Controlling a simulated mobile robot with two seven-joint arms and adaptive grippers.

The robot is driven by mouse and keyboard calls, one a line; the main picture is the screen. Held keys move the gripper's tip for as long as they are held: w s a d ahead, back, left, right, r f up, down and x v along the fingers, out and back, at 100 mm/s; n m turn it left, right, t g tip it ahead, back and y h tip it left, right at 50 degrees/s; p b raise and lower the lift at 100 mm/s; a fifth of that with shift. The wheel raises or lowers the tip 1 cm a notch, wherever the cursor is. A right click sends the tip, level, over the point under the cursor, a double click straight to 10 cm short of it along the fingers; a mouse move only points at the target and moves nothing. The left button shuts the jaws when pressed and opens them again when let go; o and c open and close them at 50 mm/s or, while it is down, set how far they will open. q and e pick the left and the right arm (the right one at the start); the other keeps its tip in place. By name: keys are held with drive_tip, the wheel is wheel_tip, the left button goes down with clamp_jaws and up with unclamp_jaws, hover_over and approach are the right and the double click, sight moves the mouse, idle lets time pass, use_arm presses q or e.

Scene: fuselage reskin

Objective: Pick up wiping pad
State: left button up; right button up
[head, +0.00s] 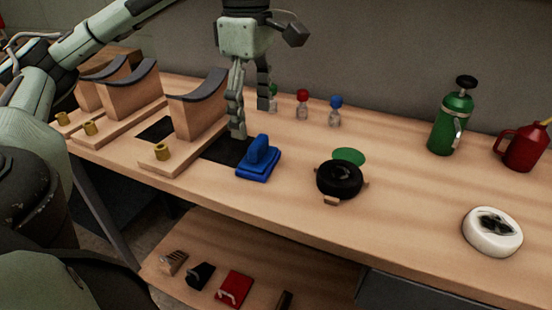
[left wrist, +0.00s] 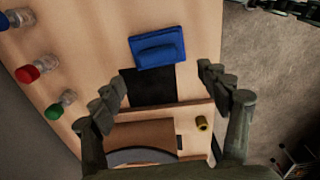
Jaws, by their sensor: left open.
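The wiping pad (head: 259,158) is a blue block with a raised blue handle on top. It lies on the wooden workbench, at the edge of a black square mat (head: 222,150). My left gripper (head: 252,122) is open, pointing down, above and just behind the pad, apart from it. In the left wrist view the pad (left wrist: 157,47) sits beyond the open fingertips (left wrist: 160,85), with the black mat (left wrist: 147,88) between. Nothing is between the fingers. My right gripper is not in view.
Wooden cradles (head: 198,108) with dark curved tops stand left of the pad. Small bottles with red (head: 302,98) and blue tops stand behind. A black round part (head: 339,179), green canister (head: 452,122), red can (head: 522,147) and white roll (head: 492,232) are to the right. A lower shelf holds several items.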

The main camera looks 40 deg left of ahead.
sight(255, 140)
use_arm(q)
drive_tip(key=shift+f, duration=0.7)
wheel_tip(255, 140, down, 5)
drive_tip(key=shift+w+r, duration=0.1)
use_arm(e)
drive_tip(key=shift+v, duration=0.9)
use_arm(q)
drive_tip(key=shift+c, duration=0.6)
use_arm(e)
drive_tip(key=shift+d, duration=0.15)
use_arm(q)
drive_tip(key=c, duration=1.1)
drive_tip(key=shift+r, duration=0.1)
